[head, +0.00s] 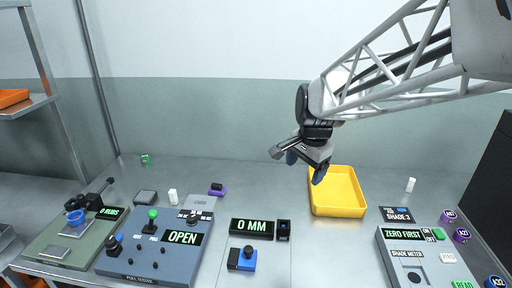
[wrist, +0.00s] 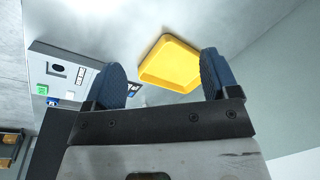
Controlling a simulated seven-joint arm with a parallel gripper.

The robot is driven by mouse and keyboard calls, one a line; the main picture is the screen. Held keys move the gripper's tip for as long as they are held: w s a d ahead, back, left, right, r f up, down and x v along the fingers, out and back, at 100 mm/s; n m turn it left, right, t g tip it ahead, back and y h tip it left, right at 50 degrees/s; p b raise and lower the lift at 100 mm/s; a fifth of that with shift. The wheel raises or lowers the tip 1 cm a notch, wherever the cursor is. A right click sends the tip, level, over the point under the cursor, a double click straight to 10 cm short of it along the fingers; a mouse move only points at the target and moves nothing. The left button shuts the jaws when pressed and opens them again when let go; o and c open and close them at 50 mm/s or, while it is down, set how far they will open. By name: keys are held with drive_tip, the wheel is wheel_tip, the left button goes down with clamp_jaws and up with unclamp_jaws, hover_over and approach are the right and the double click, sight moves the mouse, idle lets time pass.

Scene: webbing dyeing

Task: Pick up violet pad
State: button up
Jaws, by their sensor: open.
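A small violet piece (head: 217,191) with a dark block on it sits on the bench left of centre in the head view. Two round violet pieces, an upper one (head: 449,215) and a lower one (head: 462,235), lie at the right edge with light labels. I cannot tell for certain which of these is the violet pad. My gripper (head: 305,166) is in the air above the bench, left of the yellow tray's far end, apart from all of them. In the wrist view its two blue fingers (wrist: 162,62) are wide apart with nothing between them.
The yellow tray (head: 316,208) looks empty. A blue-grey console (head: 125,262) reading OPEN and a green one (head: 45,245) stand at left, a grey shade meter (head: 395,260) at right. A 0 MM display (head: 251,229) is at centre front. The bench behind the displays is mostly clear.

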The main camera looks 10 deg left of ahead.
drive_tip(key=w+a+f+m, duration=0.5)
drive_tip(key=w+a+f, duration=0.1)
drive_tip(key=w+a, duration=0.7)
drive_tip(key=m+g, duration=0.2)
drive_tip(key=m, duration=0.4)
hover_over(217, 184)
drive_tip(key=d, duration=0.1)
drive_tip(key=shift+y, duration=0.4)
wheel_tip(217, 184, down, 12)
drive_tip(key=shift+s, duration=0.15)
drive_tip(key=shift+f, duration=0.1)
drive_tip(key=shift+a+f, duration=0.25)
drive_tip(key=shift+f, duration=1.05)
drive_tip(key=shift+a+f, duration=0.2)
drive_tip(key=shift+f, duration=1.1)
drive_tip(key=shift+a+f, duration=0.15)
drive_tip(key=shift+f, duration=1.1)
